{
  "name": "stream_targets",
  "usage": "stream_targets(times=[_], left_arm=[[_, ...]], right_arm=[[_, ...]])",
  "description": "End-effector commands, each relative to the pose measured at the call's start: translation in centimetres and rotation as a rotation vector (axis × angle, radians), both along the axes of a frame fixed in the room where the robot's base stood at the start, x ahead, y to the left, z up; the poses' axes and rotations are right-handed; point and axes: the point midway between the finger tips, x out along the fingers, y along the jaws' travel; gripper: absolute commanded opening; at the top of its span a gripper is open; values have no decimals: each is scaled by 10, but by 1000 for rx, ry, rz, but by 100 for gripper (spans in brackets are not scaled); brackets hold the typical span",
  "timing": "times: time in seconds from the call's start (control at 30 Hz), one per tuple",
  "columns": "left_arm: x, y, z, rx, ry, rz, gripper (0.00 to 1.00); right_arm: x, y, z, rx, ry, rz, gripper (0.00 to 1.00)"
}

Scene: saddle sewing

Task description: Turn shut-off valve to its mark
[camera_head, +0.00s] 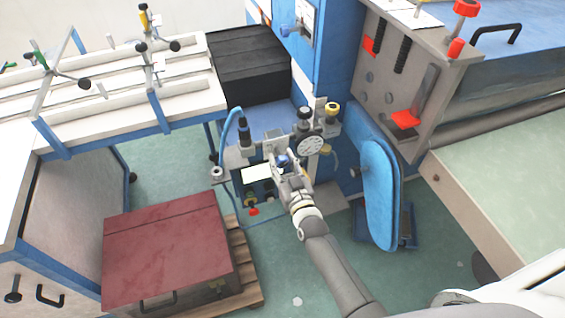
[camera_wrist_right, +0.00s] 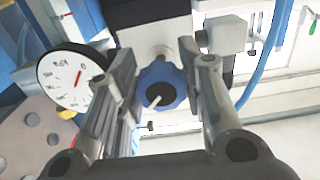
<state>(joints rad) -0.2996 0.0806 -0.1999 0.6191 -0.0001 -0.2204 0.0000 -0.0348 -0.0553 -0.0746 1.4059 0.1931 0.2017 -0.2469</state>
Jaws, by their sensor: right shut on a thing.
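The shut-off valve is a round blue knob (camera_wrist_right: 160,86) with a pale pointer line, below a pale metal block in the right wrist view. In the head view, the blue knob (camera_head: 283,160) shows small on the valve panel. My right gripper (camera_wrist_right: 157,62) has a finger on each side of the knob and is shut on it. In the head view, my right gripper (camera_head: 281,162) reaches the panel from the lower right. I cannot make out the valve's mark. My left gripper is not in view.
A white dial gauge (camera_head: 311,146) sits right of the knob. A blue hose (camera_head: 224,150) loops at the panel's left. A blue oval panel (camera_head: 380,195) stands close at the right. A dark red box (camera_head: 165,250) rests on a pallet at the lower left.

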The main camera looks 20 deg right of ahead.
Motion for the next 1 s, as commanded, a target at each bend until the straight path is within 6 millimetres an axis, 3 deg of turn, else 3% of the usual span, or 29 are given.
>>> stream_targets(times=[0.47,1.0], left_arm=[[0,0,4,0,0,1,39],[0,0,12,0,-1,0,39]], right_arm=[[0,0,0,-89,-1,0,12],[0,-3,1,-556,-18,0,12]])
